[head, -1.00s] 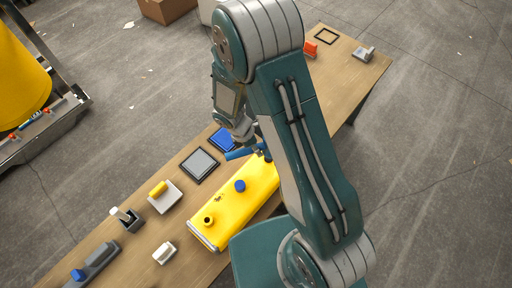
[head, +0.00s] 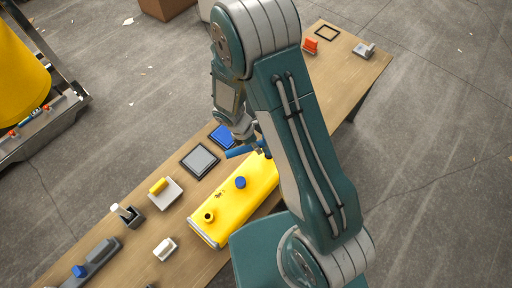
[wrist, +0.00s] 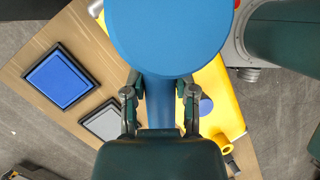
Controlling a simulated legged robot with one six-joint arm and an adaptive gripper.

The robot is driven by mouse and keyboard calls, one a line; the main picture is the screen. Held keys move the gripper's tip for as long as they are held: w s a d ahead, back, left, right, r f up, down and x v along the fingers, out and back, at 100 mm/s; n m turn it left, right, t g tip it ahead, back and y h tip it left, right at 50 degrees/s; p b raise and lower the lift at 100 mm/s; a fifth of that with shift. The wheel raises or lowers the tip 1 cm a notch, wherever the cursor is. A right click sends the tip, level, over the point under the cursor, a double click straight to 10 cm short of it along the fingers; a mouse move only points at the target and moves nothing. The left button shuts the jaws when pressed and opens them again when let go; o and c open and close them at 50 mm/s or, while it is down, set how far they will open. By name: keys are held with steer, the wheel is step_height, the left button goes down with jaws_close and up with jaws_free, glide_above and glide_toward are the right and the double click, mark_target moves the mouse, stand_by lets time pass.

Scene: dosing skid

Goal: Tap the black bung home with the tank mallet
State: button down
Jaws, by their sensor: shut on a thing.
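My gripper (wrist: 160,95) is shut on the blue handle of the tank mallet (wrist: 165,35). The mallet's broad blue head fills the top middle of the wrist view. In the head view part of the blue mallet (head: 240,152) shows below my wrist, over the far part of the yellow tank (head: 228,207); my arm hides the fingers there. A dark round fitting (head: 208,217), seemingly the black bung, stands on the tank's near left end, apart from the mallet. How deep it sits cannot be told. A blue cap (head: 240,183) sits between it and the mallet.
The wooden table (head: 345,75) also holds a grey framed pad (head: 200,160), a blue framed pad (head: 222,136), a white tray with a yellow piece (head: 165,194), a dark holder (head: 132,217) and a white block (head: 165,248). My arm covers the tank's right part.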

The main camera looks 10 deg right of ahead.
steer(key=shift+r, duration=0.1)
stand_by(0.3)
step_height(320, 180, down, 5)
steer(key=shift+r, duration=2.2)
steer(key=shift+r, duration=2)
